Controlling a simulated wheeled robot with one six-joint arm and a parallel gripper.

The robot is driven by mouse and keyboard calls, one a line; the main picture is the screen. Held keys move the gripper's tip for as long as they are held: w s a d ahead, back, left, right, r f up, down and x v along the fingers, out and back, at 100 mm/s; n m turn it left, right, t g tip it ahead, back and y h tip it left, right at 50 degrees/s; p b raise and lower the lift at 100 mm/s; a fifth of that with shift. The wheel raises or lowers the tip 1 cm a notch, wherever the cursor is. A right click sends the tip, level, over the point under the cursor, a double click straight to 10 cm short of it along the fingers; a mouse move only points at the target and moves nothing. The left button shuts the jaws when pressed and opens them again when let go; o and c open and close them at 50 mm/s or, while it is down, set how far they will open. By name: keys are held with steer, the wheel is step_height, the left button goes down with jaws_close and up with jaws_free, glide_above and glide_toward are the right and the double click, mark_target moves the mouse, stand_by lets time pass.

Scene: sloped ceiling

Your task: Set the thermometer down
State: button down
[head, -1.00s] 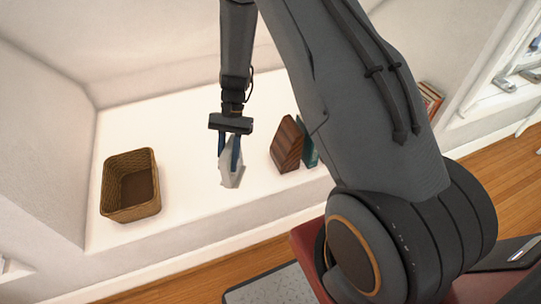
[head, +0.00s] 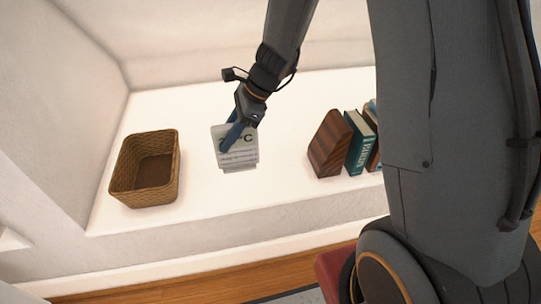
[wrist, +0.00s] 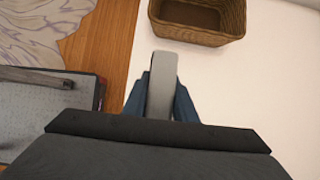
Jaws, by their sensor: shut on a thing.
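The thermometer (head: 238,158) is a flat white-grey block with a dark "C" and lines of print on its face. My gripper (head: 232,136) is shut on it, with a blue finger across the printed face. It is held upright over the white ledge (head: 200,195); I cannot tell whether its lower edge touches the surface. In the wrist view, the thermometer (wrist: 162,85) shows edge-on between the two blue fingers (wrist: 162,100).
A woven basket (head: 146,170) stands left on the ledge and also shows in the wrist view (wrist: 200,32). A wooden bookend (head: 328,145) and a teal book (head: 360,142) stand at right. Ledge between basket and bookend is clear apart from the thermometer.

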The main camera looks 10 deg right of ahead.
mark_target(231, 163)
step_height(231, 163, down, 10)
steer(key=shift+r+b, duration=0.1)
steer(key=shift+b, duration=1.1)
steer(key=shift+f, duration=0.2)
steer(key=c, duration=1.4)
jaws_free()
steer(key=shift+c, duration=0.2)
